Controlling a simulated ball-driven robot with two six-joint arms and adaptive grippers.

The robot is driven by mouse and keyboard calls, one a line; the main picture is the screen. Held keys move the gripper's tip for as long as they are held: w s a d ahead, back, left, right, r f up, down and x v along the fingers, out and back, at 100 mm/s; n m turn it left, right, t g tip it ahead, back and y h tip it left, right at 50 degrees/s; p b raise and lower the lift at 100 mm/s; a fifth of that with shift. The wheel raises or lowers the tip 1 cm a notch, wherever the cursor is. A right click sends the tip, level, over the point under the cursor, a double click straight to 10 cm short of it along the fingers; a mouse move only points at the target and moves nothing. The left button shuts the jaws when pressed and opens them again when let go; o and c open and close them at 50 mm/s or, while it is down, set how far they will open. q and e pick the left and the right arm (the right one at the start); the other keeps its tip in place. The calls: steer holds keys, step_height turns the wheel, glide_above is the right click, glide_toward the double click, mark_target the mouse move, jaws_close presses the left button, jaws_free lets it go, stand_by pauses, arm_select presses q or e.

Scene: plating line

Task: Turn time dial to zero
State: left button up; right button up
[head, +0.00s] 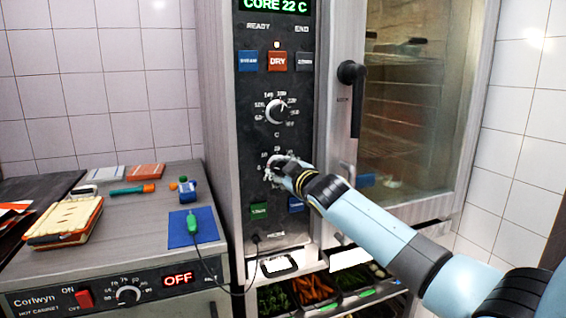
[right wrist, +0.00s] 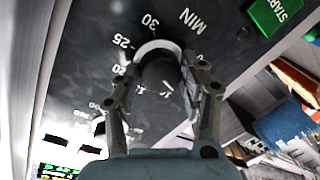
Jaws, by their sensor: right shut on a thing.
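The time dial (right wrist: 158,74) is a dark round knob with a pale ring, on the oven's black control panel (head: 246,88). In the right wrist view its scale shows 25, 30 and MIN. My right gripper (right wrist: 163,80) has a finger on each side of the knob and is shut on it. In the head view the right gripper (head: 277,168) covers most of the dial, so its pointer cannot be read there. My left gripper is not in view.
A temperature dial (head: 277,109) sits above the time dial. A green START button (head: 259,211) and a blue button (head: 296,204) sit below. The oven door handle (head: 352,95) stands out to the right. A counter (head: 150,240) with tools stands at left.

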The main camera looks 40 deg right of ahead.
steer(key=n+p, duration=0.1)
steer(key=n, duration=0.1)
steer(key=shift+r+n, duration=0.1)
steer(key=shift+n, duration=0.2)
steer(key=n+p, duration=0.1)
steer(key=n, duration=0.1)
steer(key=shift+n+h, duration=0.3)
steer(key=shift+h, duration=0.1)
steer(key=shift+a+n+g+h+p, duration=0.1)
steer(key=shift+n+g+h+p, duration=0.3)
steer(key=shift+n, duration=2.5)
steer(key=shift+f, duration=0.2)
steer(key=o, duration=1.2)
